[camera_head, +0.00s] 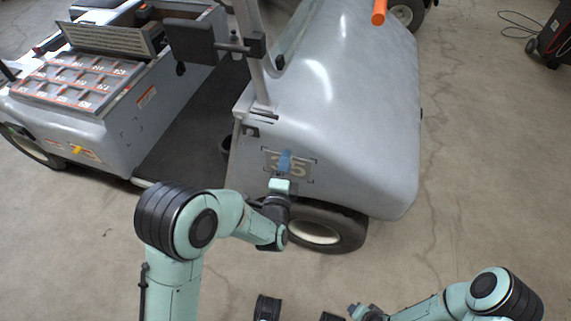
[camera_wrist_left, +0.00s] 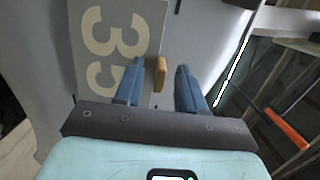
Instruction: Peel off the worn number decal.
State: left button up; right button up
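The worn number decal (camera_head: 301,169), a greyish panel with a pale "35", is on the grey cart's front side panel above the front wheel. In the left wrist view the decal (camera_wrist_left: 98,45) fills the left part, turned on its side. A small tan tab (camera_wrist_left: 160,75) stands out at its edge. My left gripper (camera_head: 285,161) is in front of the decal and hides part of it. In the wrist view its blue fingers (camera_wrist_left: 160,88) are apart, with the tab between them and a gap visible on each side. My right gripper (camera_head: 355,311) is low at the bottom of the head view, its fingers too small to judge.
The cart's grey front body (camera_head: 345,105) curves around the decal, and the front wheel (camera_head: 318,230) is just below. An orange bar (camera_head: 379,12) shows at the top. A dark machine (camera_head: 556,40) stands far right. The concrete floor (camera_head: 470,170) at right is clear.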

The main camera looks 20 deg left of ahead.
pick_arm(q)
grip_shut()
jog(key=shift+s+p, duration=0.35)
jog(key=shift+s, duration=1.15)
dwell(1.3)
jog(key=shift+s+a+p, duration=0.15)
jog(key=shift+s+p, duration=0.2)
jog(key=shift+s, duration=2.6)
